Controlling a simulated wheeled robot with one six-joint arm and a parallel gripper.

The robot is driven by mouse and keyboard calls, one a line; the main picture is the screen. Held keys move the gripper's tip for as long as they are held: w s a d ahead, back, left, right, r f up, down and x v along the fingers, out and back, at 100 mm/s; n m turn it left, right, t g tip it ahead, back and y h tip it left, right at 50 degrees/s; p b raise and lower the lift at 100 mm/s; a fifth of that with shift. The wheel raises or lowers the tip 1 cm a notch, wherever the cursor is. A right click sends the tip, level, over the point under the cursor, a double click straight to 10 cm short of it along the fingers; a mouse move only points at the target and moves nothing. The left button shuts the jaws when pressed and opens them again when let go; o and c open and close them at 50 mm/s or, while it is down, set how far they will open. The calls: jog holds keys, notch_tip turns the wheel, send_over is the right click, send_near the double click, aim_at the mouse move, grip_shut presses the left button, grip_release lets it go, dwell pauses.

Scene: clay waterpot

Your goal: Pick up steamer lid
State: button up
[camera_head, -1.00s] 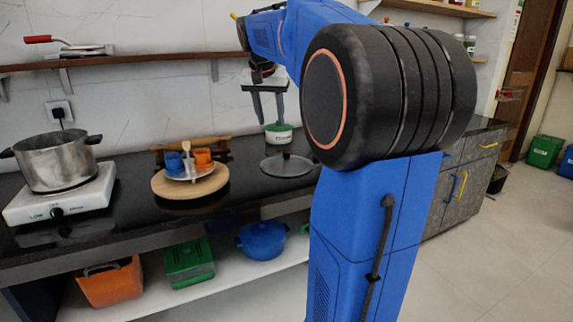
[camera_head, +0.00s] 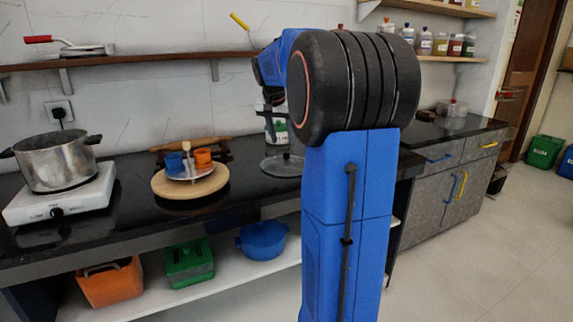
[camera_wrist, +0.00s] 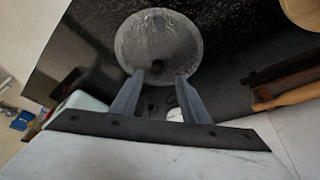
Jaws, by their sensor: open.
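The steamer lid (camera_head: 278,167) is a round, grey, see-through disc lying flat on the black counter, to the right of the wooden board. Its right part is hidden behind my arm. In the wrist view the whole round lid (camera_wrist: 135,45) shows just beyond my fingertips, with a small knob near its middle. My gripper (camera_wrist: 161,74) is open, with its two fingers apart and nothing between them. In the head view my gripper (camera_head: 275,132) points down above the back of the lid, partly hidden by my arm.
A steel pot (camera_head: 55,163) stands on a white burner (camera_head: 85,195) at the left. A round wooden board (camera_head: 160,186) holds orange and blue cups. A rolling pin (camera_head: 188,143) lies behind it. A wall shelf (camera_head: 150,60) runs above. The counter around the lid looks mostly clear.

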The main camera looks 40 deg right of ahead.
aim_at(287, 153)
jog(key=shift+s+x, duration=0.1)
jog(key=shift+x, duration=1.45)
jog(key=shift+s+x, duration=0.15)
jog(key=shift+x, duration=1.45)
jog(key=shift+d, duration=0.15)
jog(key=shift+c, duration=0.4)
grip_shut()
